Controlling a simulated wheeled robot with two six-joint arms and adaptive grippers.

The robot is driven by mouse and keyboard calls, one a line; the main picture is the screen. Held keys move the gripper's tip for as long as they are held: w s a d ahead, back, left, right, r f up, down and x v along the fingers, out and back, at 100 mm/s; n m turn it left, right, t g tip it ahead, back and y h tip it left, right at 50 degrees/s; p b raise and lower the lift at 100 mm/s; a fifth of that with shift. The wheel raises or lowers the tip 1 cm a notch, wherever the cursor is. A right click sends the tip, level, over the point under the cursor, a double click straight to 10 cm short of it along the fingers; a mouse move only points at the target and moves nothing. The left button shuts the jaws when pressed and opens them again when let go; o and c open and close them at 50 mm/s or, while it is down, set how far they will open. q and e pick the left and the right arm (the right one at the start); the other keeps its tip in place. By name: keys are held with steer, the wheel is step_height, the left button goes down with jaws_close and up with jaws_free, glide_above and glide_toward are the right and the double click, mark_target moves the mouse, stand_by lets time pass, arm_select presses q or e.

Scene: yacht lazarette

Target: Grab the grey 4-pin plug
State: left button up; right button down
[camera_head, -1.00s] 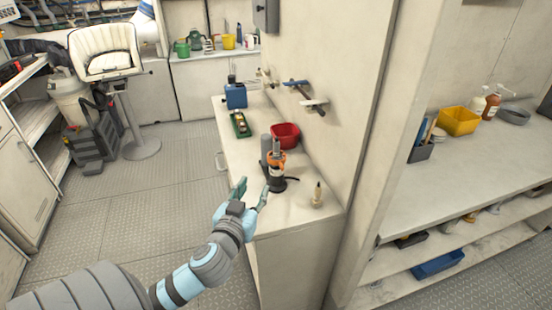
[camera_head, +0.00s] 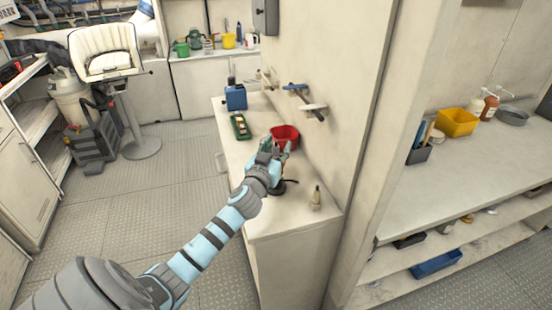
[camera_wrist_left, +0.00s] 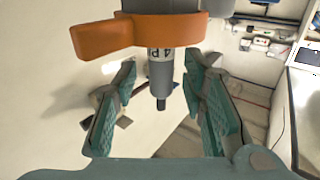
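The grey 4-pin plug (camera_wrist_left: 160,75), marked "4P", shows in the left wrist view with a dark narrow end. An orange piece (camera_wrist_left: 130,37) surrounds or crosses it above. My left gripper (camera_wrist_left: 158,108) is open, with its teal fingers on either side of the plug's narrow end and visible gaps to it. In the head view my left gripper (camera_head: 276,148) is over the counter, in front of the plug's stand, and hides most of it. Only part of the stand's black base (camera_head: 289,187) shows there. My right gripper is not in view.
A red bowl (camera_head: 286,135) stands just behind the gripper. A green tray (camera_head: 240,126) and a blue box (camera_head: 236,97) are further back. A wall with valve handles (camera_head: 298,88) borders the counter's right side.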

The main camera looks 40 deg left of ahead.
arm_select(q)
steer(key=shift+s, duration=0.1)
jaws_close()
